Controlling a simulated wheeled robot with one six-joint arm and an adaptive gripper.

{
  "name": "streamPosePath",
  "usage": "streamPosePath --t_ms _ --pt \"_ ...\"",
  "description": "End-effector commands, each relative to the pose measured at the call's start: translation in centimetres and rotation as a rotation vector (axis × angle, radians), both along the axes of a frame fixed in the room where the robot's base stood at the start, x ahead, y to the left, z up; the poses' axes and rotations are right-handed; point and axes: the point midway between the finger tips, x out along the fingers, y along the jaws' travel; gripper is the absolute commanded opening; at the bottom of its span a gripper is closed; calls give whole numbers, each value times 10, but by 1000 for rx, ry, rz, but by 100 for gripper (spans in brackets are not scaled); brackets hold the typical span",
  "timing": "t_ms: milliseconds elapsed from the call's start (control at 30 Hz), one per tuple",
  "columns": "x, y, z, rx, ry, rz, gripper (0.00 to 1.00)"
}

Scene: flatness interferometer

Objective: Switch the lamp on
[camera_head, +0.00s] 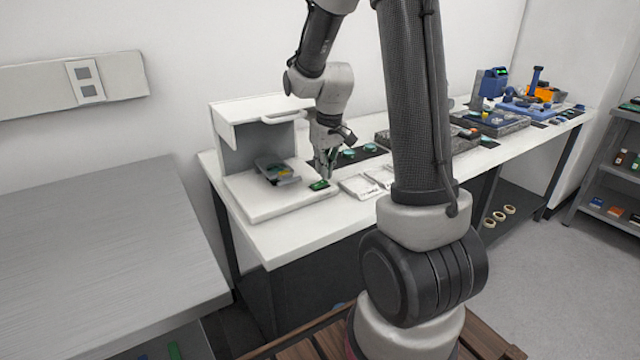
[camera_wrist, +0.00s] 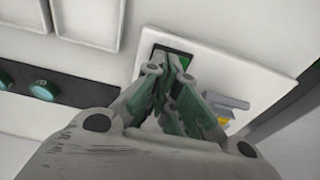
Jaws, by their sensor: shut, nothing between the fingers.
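The lamp unit is a white box-like instrument (camera_head: 240,115) with an overhanging top and a flat white base (camera_head: 262,207), at the left end of the white bench. A green switch (camera_head: 319,185) in a dark frame sits at the base's right front corner. It also shows in the wrist view (camera_wrist: 183,58), partly hidden behind my fingers. My gripper (camera_head: 328,172) is shut and empty, pointing down at the switch. In the wrist view its fingertips (camera_wrist: 170,75) overlap the switch; I cannot tell whether they touch it.
A small dark stage with coloured parts (camera_head: 277,170) stands on the base, left of my gripper. White trays (camera_head: 360,187) lie to the right, and a dark strip with round teal pieces (camera_head: 349,153) lies behind. A bare grey table (camera_head: 100,240) is at the left.

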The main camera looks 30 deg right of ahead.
Motion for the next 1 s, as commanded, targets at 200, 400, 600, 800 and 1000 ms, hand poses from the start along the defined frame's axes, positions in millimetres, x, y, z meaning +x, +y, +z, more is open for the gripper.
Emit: streamPosePath --t_ms 200,400,600,800,1000 --pt "0 0 -3 0 0 0 0" --pt "0 0 -7 0 0 0 0" --pt "0 0 -10 0 0 0 0" --pt "0 0 -13 0 1 0 0" --pt "0 0 -16 0 0 0 0"
